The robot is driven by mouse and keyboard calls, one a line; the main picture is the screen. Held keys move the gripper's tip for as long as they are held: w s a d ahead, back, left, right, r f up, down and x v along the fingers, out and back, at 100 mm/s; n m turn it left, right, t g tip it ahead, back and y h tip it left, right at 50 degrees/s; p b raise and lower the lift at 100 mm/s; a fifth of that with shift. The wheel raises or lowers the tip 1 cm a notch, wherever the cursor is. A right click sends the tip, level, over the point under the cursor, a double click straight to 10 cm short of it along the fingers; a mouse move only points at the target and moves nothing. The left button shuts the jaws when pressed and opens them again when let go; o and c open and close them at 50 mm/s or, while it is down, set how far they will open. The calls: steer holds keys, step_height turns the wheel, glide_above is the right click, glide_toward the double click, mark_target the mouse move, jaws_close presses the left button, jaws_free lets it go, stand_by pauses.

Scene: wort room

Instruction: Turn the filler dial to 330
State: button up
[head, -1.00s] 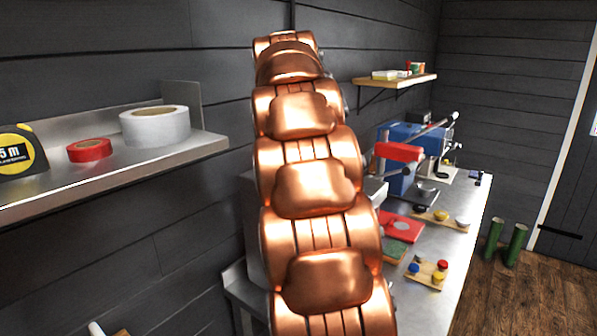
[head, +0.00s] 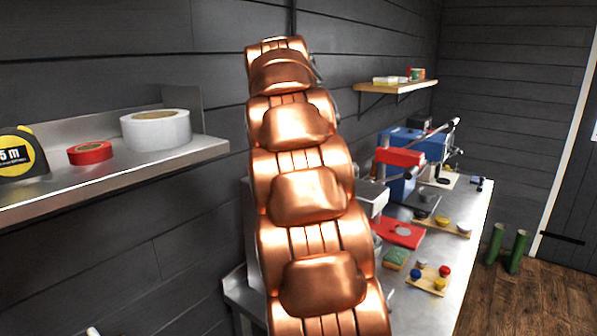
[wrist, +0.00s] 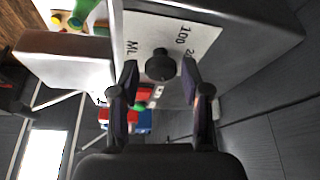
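The filler dial (wrist: 161,65) is a round black knob on a white scale plate (wrist: 188,36) in the wrist view. "ML" and "100" can be read on the plate; a further number is partly hidden by a fingertip. My gripper (wrist: 160,72) is open, with one dark finger on each side of the knob and gaps showing beside it. I cannot tell how deep the fingers reach around it. The dial's pointer is not clear. In the head view my copper arm covers the dial and gripper; part of the grey filler housing (head: 371,198) shows beside it.
A steel shelf (head: 205,146) with tape rolls is at left. The steel bench (head: 455,262) at right bears a red-and-blue press (head: 400,157), a sponge (head: 395,258) and boards with coloured caps. A wooden shelf (head: 400,87) hangs behind. Green tubes (head: 517,252) stand on the floor.

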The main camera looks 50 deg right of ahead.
steer(key=shift+o, duration=0.8)
steer(key=shift+r, duration=0.1)
steer(key=shift+v, duration=2.45)
steer(key=s+a, duration=0.4)
steer(key=a, duration=0.7)
steer(key=shift+a, duration=0.25)
